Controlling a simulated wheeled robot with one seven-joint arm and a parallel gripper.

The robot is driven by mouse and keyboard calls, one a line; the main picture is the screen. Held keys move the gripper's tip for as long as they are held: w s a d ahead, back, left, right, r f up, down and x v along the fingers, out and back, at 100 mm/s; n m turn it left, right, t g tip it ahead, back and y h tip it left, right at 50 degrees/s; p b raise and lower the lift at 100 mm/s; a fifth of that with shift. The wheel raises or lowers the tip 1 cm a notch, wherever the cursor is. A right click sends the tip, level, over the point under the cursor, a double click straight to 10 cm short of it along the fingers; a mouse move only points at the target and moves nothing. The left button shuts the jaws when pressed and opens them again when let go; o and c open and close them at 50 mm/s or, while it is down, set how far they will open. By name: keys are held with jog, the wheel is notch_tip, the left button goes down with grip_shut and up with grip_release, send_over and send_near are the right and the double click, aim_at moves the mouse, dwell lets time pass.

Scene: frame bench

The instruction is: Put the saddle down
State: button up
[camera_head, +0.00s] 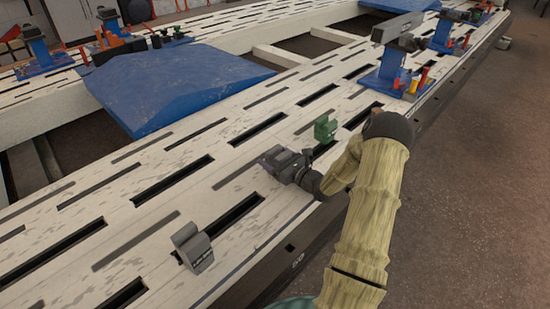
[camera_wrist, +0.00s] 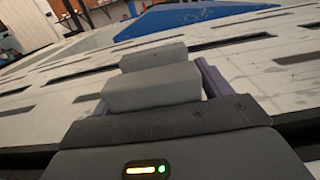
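My gripper (camera_head: 284,166) is low over the slotted bench, near its right edge. In the wrist view its purple fingers stand on either side of a grey block with a raised step, which I take to be the saddle (camera_wrist: 152,90). The fingers look closed on it. In the head view the held saddle (camera_head: 272,156) is small and partly merged with the dark gripper. I cannot tell whether its underside touches the bench (camera_head: 150,218).
A similar grey piece (camera_head: 192,248) sits nearer on the bench and a green piece (camera_head: 325,130) stands just beyond my gripper. A blue panel (camera_head: 170,85) lies to the upper left. A blue stand (camera_head: 392,72) with small coloured tools is farther along. Dark slots cross the bench.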

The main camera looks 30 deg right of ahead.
jog(key=shift+r, duration=0.15)
jog(key=shift+s+d, duration=0.1)
jog(key=shift+s, duration=0.1)
jog(key=p+v, duration=0.5)
jog(key=v, duration=0.6)
jog(key=shift+r+p, duration=0.15)
jog(key=shift+p, duration=0.2)
jog(key=shift+s, duration=0.35)
